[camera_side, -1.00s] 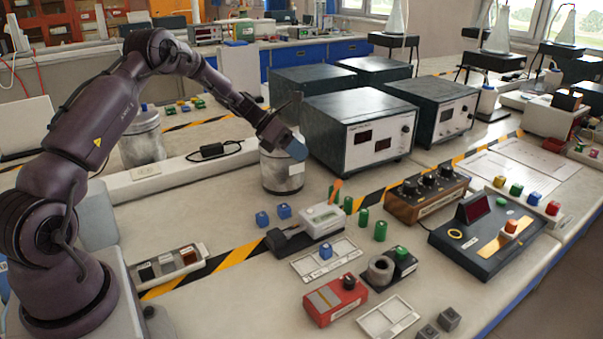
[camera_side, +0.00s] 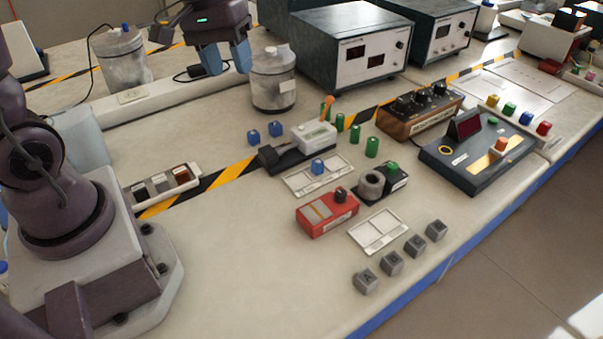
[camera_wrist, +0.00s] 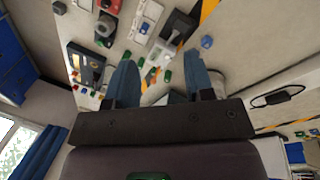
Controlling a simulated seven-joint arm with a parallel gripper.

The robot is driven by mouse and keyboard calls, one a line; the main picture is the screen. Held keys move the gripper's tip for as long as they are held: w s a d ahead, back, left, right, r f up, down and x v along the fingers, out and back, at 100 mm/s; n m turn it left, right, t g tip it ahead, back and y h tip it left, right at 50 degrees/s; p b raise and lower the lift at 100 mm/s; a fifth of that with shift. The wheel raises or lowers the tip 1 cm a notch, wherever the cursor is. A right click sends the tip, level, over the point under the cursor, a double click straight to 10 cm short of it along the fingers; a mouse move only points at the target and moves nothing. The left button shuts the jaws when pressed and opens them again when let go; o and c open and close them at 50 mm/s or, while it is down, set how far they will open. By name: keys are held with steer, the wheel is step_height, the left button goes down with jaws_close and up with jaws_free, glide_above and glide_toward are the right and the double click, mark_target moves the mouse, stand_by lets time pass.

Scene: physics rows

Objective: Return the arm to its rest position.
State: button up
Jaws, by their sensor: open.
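My gripper (camera_side: 227,62) hangs at the top of the side view, fingers pointing down, to the left of a grey lidded can (camera_side: 273,82). Its two blue fingers are apart with nothing between them. The wrist view also shows the open fingers (camera_wrist: 161,80), with the bench beyond them. My upper arm is mostly cut off by the frame edges in the side view.
Large instrument boxes (camera_side: 352,48) stand right of the can. A second can (camera_side: 123,58) stands at the left. A red box (camera_side: 327,214), a black panel (camera_side: 478,160) and several grey cubes (camera_side: 391,262) lie toward the front. The bench below my gripper is largely clear.

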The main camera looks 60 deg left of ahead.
steer(key=s+d+r+m+t+y, duration=0.1)
steer(key=s+d+r+m+t, duration=0.1)
steer(key=s, duration=0.3)
steer(key=s+d+r+m+t, duration=0.2)
steer(key=s+d+r+m, duration=0.3)
steer(key=shift+s+y, duration=0.4)
stand_by(1.3)
